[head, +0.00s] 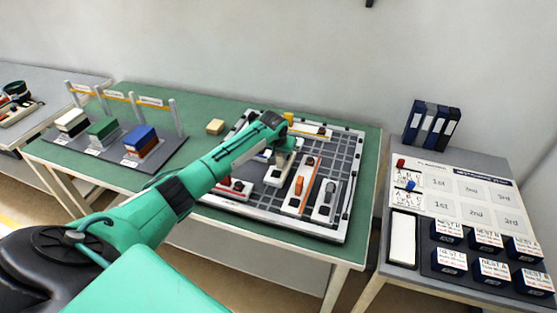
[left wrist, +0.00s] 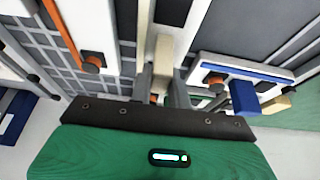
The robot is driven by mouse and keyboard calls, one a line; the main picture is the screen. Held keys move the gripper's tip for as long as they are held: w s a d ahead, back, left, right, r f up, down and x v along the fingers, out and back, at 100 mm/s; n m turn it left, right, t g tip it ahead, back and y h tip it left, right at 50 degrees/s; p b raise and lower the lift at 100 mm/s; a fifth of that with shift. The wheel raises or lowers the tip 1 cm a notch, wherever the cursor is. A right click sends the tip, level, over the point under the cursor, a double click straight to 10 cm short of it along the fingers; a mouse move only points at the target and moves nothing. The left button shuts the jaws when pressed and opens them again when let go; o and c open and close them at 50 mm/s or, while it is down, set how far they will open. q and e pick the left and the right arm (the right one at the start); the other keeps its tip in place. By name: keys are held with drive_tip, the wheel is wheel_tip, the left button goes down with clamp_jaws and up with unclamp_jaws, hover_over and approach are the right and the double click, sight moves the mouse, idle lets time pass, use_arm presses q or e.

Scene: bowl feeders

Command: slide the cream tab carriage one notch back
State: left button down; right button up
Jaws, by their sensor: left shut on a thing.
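The cream tab carriage (head: 274,177) sits on the dark gridded board (head: 342,150), partly hidden by my left arm. My left gripper (head: 282,158) reaches down over its far end. In the left wrist view, the upright cream tab (left wrist: 162,58) stands between the fingers of my left gripper (left wrist: 163,92), which is shut on it. The finger ends are partly hidden by the dark gripper body. My right gripper is not in view.
The orange-striped carriage (head: 301,185) lies close on the right, with a grey-tabbed carriage (head: 326,199) beyond it. A blue-striped carriage (left wrist: 250,72) with a blue tab is close on the other side. A red-tabbed carriage (head: 239,187) lies left. Open grid lies at the board's back right.

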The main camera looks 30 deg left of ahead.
use_arm(q)
drive_tip(key=shift+s, duration=0.2)
drive_tip(key=c, duration=1.7)
unclamp_jaws()
drive_tip(key=o, duration=0.4)
drive_tip(key=shift+r, duration=0.25)
drive_tip(key=shift+b+v, duration=1.15)
drive_tip(key=shift+v, duration=5.55)
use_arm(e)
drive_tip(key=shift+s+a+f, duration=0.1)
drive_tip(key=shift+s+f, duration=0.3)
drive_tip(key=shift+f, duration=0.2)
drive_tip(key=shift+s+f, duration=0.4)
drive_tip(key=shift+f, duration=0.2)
use_arm(q)
drive_tip(key=shift+d, duration=0.1)
